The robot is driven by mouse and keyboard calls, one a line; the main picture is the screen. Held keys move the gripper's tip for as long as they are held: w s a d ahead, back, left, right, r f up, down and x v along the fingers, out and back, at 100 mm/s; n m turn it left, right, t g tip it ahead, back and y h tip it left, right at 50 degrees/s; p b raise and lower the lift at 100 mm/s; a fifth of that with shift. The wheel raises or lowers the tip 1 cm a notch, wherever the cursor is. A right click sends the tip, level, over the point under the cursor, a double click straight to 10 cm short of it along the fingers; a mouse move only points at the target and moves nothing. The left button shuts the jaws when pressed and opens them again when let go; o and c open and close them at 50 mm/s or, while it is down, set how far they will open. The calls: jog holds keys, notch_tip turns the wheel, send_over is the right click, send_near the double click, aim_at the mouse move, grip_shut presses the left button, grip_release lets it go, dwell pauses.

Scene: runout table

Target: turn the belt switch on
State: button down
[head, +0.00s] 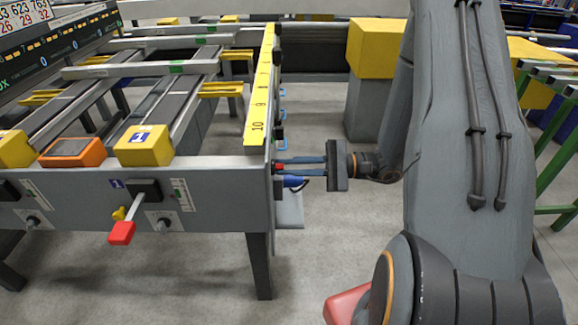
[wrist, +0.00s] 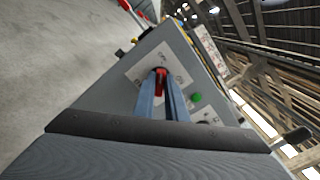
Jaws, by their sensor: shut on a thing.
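The belt switch (wrist: 161,75) is a small red knob on a white plate (wrist: 140,72) on the grey end panel of the runout table. My gripper (wrist: 160,86) reaches straight to it in the wrist view, with its two blue-grey fingers shut on either side of the red knob. In the head view my gripper (head: 282,165) is at the right end of the table, and a bit of red shows between its fingertips. The fingers cover part of the knob. Its exact setting and the plate's markings are too small to read.
A green button (wrist: 196,97) sits beside the switch plate. A blue part (head: 293,182) is just below my fingers. On the table front (head: 215,195) a red-handled lever (head: 122,232) sticks out. A yellow box on a grey stand (head: 373,50) stands behind my arm.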

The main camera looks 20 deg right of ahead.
jog(key=m+p, duration=0.4)
jog(key=m, duration=0.4)
jog(key=m+p, duration=0.4)
jog(key=m, duration=0.5)
jog(key=shift+w+d, duration=0.1)
jog(key=shift+w, duration=0.1)
jog(key=shift+m, duration=0.4)
jog(key=c, duration=1.8)
grip_release()
jog(key=shift+d, duration=0.15)
jog(key=v, duration=0.7)
jog(key=shift+d+b, duration=0.25)
jog(key=shift+b, duration=0.2)
